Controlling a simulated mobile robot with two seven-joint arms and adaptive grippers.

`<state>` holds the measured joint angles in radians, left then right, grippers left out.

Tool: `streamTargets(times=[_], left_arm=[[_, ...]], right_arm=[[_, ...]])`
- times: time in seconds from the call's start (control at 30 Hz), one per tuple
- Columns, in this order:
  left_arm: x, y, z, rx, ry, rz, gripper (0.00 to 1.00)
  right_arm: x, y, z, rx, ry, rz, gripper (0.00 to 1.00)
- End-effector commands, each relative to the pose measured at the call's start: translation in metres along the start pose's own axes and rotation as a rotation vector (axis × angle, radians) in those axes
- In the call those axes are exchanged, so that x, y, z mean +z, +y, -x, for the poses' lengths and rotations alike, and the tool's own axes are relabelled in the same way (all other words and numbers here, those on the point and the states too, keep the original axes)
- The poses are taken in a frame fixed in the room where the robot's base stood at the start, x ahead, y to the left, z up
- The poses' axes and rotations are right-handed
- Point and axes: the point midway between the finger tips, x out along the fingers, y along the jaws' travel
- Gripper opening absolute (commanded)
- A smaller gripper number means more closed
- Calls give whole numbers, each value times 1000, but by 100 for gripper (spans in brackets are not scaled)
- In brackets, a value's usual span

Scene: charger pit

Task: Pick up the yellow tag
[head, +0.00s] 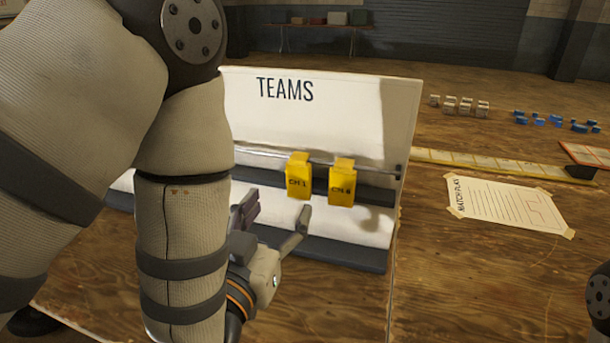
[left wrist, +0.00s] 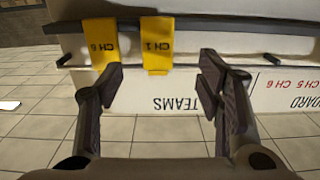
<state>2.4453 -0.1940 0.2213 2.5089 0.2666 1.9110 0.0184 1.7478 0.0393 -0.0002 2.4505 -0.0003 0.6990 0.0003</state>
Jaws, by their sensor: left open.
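Two yellow tags hang side by side on a thin dark rod across the white TEAMS board (head: 345,110). In the head view the left one is the CH 1 tag (head: 298,180), and the right one is the CH 6 tag (head: 342,186). My left gripper (head: 274,218) is open and empty, below and left of the CH 1 tag. The left wrist view is upside down: the CH 1 tag (left wrist: 157,45) lies ahead between the open fingers, and the CH 6 tag (left wrist: 101,42) is beyond the left finger's tip. I see no grip on either tag.
The board has dark ledges below the rod. A match play sheet (head: 506,204) is taped to the wooden floor at right. Small grey blocks (head: 459,105) and blue blocks (head: 556,121) lie behind. A yellow strip (head: 490,163) runs right from the board.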

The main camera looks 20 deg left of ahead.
Motion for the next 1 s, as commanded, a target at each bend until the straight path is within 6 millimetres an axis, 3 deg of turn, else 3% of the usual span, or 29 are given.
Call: streamTargets(times=[0.03, 0.07, 0.4, 0.5, 0.77, 1.0], left_arm=[[16, 0, -8, 0, -19, 2, 60], [14, 0, -12, 1, -17, 2, 60], [-10, 2, -63, 1, 5, 0, 60], [-7, 2, -79, 1, -1, 1, 60], [-7, 2, -85, 1, -3, -1, 60], [-7, 2, -84, 1, -3, 0, 12]], right_arm=[[10, 0, -17, 2, -47, 0, 40], [11, 1, -21, 2, -56, 0, 40], [6, 0, -13, 2, -34, 1, 40], [8, 1, -16, 2, -40, 1, 40], [8, 0, -16, 2, -41, 1, 40], [8, 1, -16, 2, -41, 1, 40]])
